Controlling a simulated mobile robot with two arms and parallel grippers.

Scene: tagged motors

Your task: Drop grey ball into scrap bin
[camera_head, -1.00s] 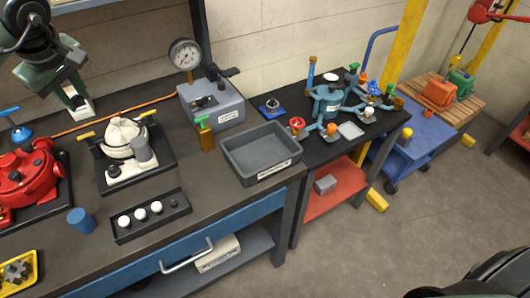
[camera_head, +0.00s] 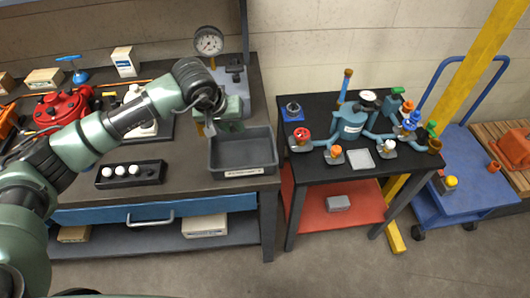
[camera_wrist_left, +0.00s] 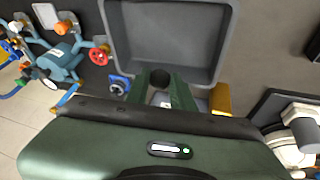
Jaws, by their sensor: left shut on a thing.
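The scrap bin is most likely the open grey bin (camera_head: 243,153) with a white label at the right front of the workbench; the label is too small to read. Its inside looks empty. My left gripper (camera_head: 211,129) is above the bin's left rear edge, fingers pointing down. In the left wrist view my left gripper (camera_wrist_left: 161,88) is shut on a dark grey ball (camera_wrist_left: 160,77), which appears over the rim of the bin (camera_wrist_left: 226,45). The ball cannot be made out in the head view. My right gripper is out of view.
A black holder (camera_head: 131,174) with white balls sits left of the bin. A pressure gauge (camera_head: 208,42) stands behind. A black table (camera_head: 300,165) with a blue valve assembly (camera_head: 350,125) is to the right. A red machine (camera_head: 62,107) is at the left.

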